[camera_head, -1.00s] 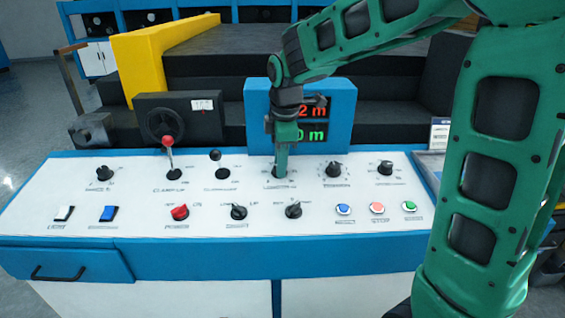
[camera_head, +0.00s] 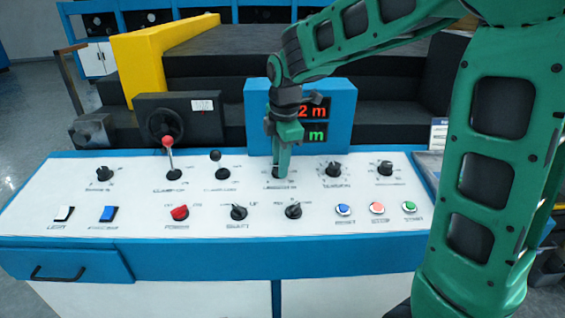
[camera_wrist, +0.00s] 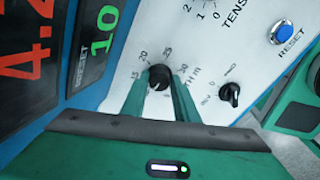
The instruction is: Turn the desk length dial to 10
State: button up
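The desk length dial (camera_wrist: 158,78) is a round black knob on the white panel, with 15, 20, 25 and 30 readable around its upper side. My gripper (camera_head: 281,174) points down at it from above in the head view and mostly covers it. In the wrist view the two green fingers of my gripper (camera_wrist: 160,88) stand on either side of the knob, close against it. The left finger hides part of the scale. A green readout (camera_wrist: 103,43) shows 10, and a red readout (camera_wrist: 25,45) above it shows 4.2, partly cut off.
The tension dial (camera_head: 333,169) is right of my gripper. A black selector (camera_head: 293,211) lies just in front. Two levers (camera_head: 216,160) stand to the left. The blue display housing (camera_head: 258,100) rises close behind my gripper. Blue, red and green buttons (camera_head: 377,208) line the front right.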

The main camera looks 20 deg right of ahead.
jog(key=o, duration=0.4)
jog(key=shift+s+a+f, duration=0.15)
jog(key=shift+s+a, duration=0.05)
jog(key=shift+s, duration=0.1)
jog(key=shift+c, duration=0.2)
jog(key=shift+w+d, duration=0.1)
jog(key=shift+w, duration=0.05)
jog(key=shift+r, duration=0.2)
notch_tip(320, 180, up, 10)
jog(key=s, duration=0.1)
jog(key=shift+s+r, duration=0.15)
jog(key=shift+s, duration=0.15)
